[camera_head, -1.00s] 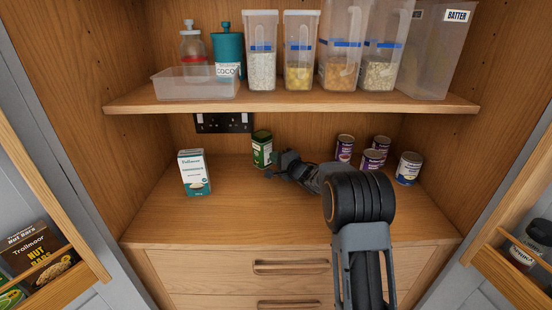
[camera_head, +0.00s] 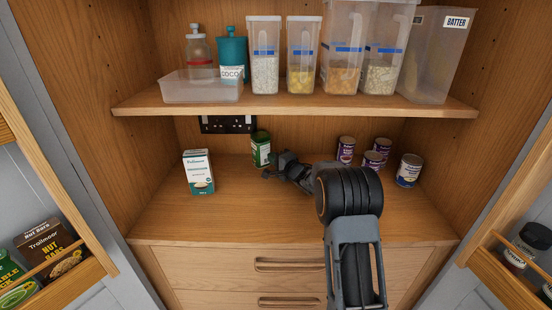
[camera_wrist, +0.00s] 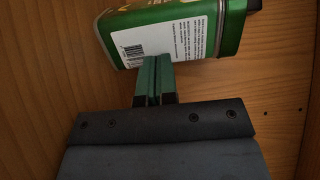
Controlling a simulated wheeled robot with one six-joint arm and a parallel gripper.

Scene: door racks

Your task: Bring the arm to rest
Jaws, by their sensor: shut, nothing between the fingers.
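My arm reaches from the lower right into the cupboard, above the wooden worktop (camera_head: 220,222). My gripper (camera_head: 267,174) is at the back of the worktop, just in front of and beside a green tin (camera_head: 261,149). In the wrist view, my gripper's two green fingers (camera_wrist: 154,62) are together with nothing between them. The green tin with a white label (camera_wrist: 165,35) is right beyond the fingertips. I cannot tell whether they touch it.
A shelf (camera_head: 290,103) with clear containers overhangs the worktop. A white-and-teal box (camera_head: 198,172) stands left, several cans (camera_head: 409,170) right. Open doors with racks flank the cupboard: nut bars (camera_head: 45,245) left, jars (camera_head: 530,240) right. The worktop's front left is clear.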

